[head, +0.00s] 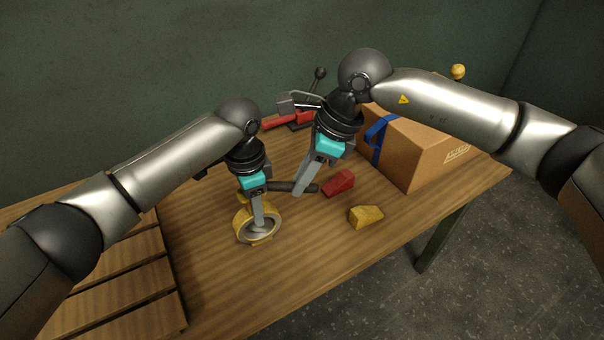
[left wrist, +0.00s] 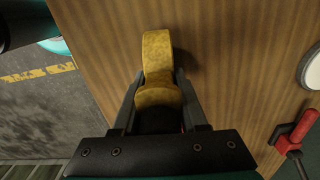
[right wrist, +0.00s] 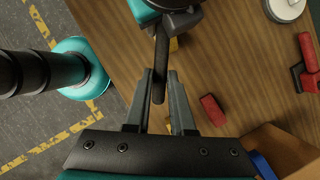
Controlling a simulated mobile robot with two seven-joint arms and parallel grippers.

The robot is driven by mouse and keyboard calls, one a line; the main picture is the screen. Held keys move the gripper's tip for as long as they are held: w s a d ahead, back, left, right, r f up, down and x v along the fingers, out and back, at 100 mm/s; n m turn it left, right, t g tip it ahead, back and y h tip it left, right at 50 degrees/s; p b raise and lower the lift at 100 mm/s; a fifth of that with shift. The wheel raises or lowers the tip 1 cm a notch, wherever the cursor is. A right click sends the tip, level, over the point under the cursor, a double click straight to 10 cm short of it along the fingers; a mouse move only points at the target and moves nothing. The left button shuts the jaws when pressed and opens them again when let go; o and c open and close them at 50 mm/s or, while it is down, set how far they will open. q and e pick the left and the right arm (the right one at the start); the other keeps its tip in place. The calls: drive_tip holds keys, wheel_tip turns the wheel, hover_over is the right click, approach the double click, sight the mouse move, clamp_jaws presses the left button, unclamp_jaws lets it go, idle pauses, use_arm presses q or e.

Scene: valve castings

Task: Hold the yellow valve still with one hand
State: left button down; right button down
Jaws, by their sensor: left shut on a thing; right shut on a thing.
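The yellow valve (head: 238,226) stands on the wooden table, a ring-shaped body with a dark handle (head: 283,187) reaching out to the right. My left gripper (head: 259,222) is shut on the valve body from above. In the left wrist view the yellow body (left wrist: 157,52) sits between the fingers. My right gripper (head: 298,190) is shut on the dark handle near its free end. The right wrist view shows the handle (right wrist: 161,60) as a dark bar running between the fingertips. My grippers hide part of the valve.
A red block (head: 338,183) and a yellow block (head: 366,217) lie to the right of the valve. A cardboard box (head: 412,158) with a blue strap stands at the right. A red clamp (head: 275,121) is behind my arms. Wooden slats (head: 128,285) lie at the left. The table's front middle is clear.

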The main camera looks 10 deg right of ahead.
drive_tip(key=c, duration=0.8)
unclamp_jaws()
drive_tip(key=shift+o, duration=0.2)
drive_tip(key=v, duration=1.2)
drive_tip(key=shift+d, duration=0.1)
use_arm(q)
drive_tip(key=shift+c, duration=1.8)
unclamp_jaws()
